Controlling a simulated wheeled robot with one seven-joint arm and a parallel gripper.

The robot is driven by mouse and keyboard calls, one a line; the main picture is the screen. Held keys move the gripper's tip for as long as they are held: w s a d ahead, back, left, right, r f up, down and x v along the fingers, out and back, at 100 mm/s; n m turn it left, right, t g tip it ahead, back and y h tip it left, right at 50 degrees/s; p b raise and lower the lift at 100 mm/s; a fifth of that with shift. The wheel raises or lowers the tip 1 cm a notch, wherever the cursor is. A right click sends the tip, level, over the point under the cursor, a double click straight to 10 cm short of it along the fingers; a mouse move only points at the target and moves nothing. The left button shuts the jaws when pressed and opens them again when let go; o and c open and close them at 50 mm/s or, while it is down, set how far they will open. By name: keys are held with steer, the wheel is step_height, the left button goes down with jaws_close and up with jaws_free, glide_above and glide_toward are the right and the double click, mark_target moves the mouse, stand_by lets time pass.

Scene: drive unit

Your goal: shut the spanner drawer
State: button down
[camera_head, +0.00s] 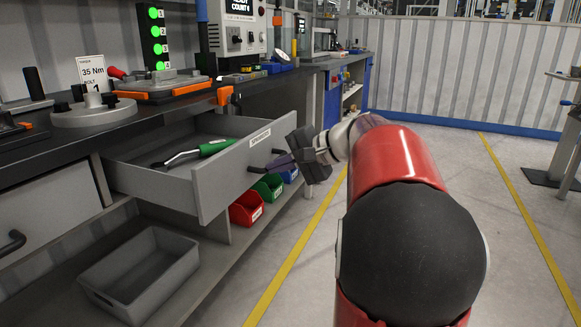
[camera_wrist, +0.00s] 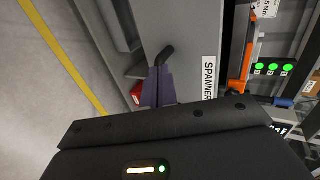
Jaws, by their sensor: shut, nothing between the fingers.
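The grey spanner drawer (camera_head: 222,181) stands pulled out from under the dark bench top in the head view. A green-handled spanner (camera_head: 205,150) lies inside it. In the wrist view the drawer front (camera_wrist: 195,35) carries a label (camera_wrist: 209,78) reading SPANNER and a dark bar handle (camera_wrist: 163,56). My gripper (camera_head: 272,165) is at the drawer front near the handle, with its fingers shut and nothing between them. In the wrist view the fingertips (camera_wrist: 158,72) are close to the handle; whether they touch it I cannot tell.
Below the drawer, a grey bin (camera_head: 140,273) and red, green and blue bins (camera_head: 247,208) sit on a lower shelf. Another closed drawer (camera_head: 45,215) is at the left. The bench top (camera_head: 150,105) holds tools and fixtures.

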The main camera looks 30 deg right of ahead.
steer(key=w+a+p, duration=0.1)
steer(key=w+a, duration=0.3)
steer(key=w, duration=0.2)
steer(key=w+a+p, duration=0.2)
steer(key=w+a, duration=0.3)
steer(key=w, duration=0.1)
steer(key=w+a+p, duration=0.1)
steer(key=w+a, duration=0.4)
steer(key=w, duration=0.1)
steer(key=shift+w+a, duration=0.15)
steer(key=shift+a, duration=0.05)
steer(key=shift+w+a+p, duration=0.1)
steer(key=shift+p, duration=0.2)
steer(key=shift+r, duration=0.1)
